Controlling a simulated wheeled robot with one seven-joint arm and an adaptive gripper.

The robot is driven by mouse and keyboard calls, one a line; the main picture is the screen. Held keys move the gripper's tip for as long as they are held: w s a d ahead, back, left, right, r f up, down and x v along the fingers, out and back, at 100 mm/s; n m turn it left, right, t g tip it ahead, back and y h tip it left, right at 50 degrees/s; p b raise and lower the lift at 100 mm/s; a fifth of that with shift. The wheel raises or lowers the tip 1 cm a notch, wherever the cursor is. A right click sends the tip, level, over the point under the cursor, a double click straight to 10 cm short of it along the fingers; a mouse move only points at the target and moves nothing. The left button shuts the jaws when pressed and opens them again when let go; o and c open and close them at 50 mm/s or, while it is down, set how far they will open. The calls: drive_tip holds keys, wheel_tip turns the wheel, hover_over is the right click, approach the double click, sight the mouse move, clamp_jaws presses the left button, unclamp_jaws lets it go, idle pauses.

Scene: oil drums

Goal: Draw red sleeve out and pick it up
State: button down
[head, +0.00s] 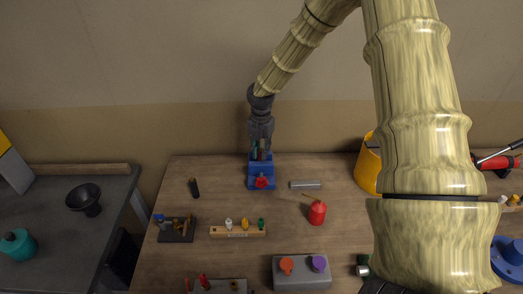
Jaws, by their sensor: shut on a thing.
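My gripper (261,155) points down at the blue block (269,184) at the back middle of the wooden table. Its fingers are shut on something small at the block. A red piece (261,182), which looks like the red sleeve, shows at the front part of the blue block, just below the fingertips in the picture. The contact between the fingers and the red piece is too small to see clearly. I cannot tell how far the sleeve sits inside the block.
A grey cylinder (306,184) lies right of the blue block, and a red oil can (317,212) stands nearer. A wooden rack (237,231) with small pegs is in front. A black cylinder (194,188) stands left. A yellow bucket (368,168) is partly hidden by my arm.

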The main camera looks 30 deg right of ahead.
drive_tip(key=shift+r+p, duration=1.65)
drive_tip(key=shift+r, duration=0.1)
idle(0.3)
drive_tip(key=shift+r+p, duration=1)
drive_tip(key=shift+p, duration=0.8)
idle(2.2)
drive_tip(key=shift+r, duration=0.65)
idle(1.3)
